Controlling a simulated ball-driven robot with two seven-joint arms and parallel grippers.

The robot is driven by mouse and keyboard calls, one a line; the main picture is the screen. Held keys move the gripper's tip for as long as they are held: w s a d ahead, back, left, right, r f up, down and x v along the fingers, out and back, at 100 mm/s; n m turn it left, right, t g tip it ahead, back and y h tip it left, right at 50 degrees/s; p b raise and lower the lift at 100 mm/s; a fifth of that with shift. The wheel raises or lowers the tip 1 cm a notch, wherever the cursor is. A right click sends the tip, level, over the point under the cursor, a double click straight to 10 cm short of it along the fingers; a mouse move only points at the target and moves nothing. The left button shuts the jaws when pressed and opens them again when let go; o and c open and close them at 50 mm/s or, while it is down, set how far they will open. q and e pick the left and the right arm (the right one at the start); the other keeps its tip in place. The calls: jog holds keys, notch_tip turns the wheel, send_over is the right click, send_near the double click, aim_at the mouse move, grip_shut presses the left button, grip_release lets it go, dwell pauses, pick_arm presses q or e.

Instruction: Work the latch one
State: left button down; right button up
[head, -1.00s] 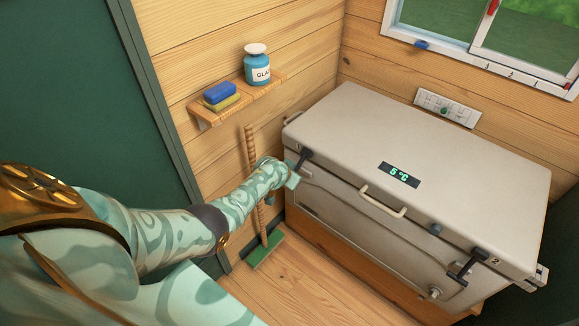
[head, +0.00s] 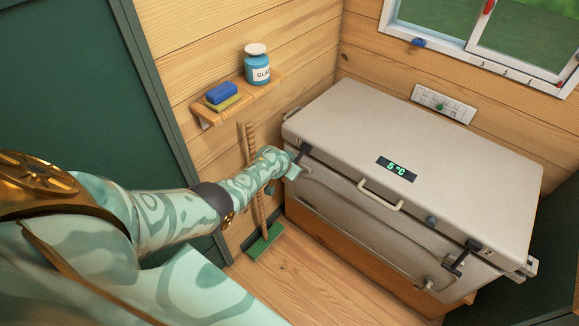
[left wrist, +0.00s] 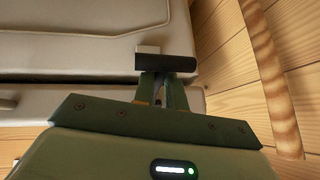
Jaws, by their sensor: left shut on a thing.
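The cooler chest (head: 440,165) is a pale box with a closed lid. Its left black latch (head: 304,149), the one at my left gripper, sits at the lid's front edge near the left corner. My left gripper (head: 293,170) reaches it from the left and is shut on it. In the left wrist view, the fingers (left wrist: 163,82) meet at the black latch bar (left wrist: 165,62), which lies across the lid seam. The fingers hide part of the latch. A second black latch (head: 460,258) is at the chest's right front. My right gripper is not in view.
A green broom (head: 264,242) leans on the wall beside my left forearm; its handle also shows in the left wrist view (left wrist: 268,70). A shelf (head: 240,101) holds a blue bottle (head: 257,70) and sponges (head: 221,95). The chest's front handle (head: 380,195) sticks out. Floor in front is clear.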

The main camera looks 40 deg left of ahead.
pick_arm(q)
jog(key=shift+w+a+r, duration=0.1)
jog(key=shift+w+r, duration=0.15)
jog(key=shift+r, duration=0.1)
dwell(0.3)
jog(key=c, duration=1.7)
grip_release()
jog(key=shift+s, duration=0.2)
jog(key=shift+f, duration=0.1)
jog(key=p+v, duration=1.1)
jog(key=v, duration=0.5)
jog(key=shift+s+p, duration=0.2)
jog(key=shift+p, duration=0.15)
jog(key=shift+c, duration=0.3)
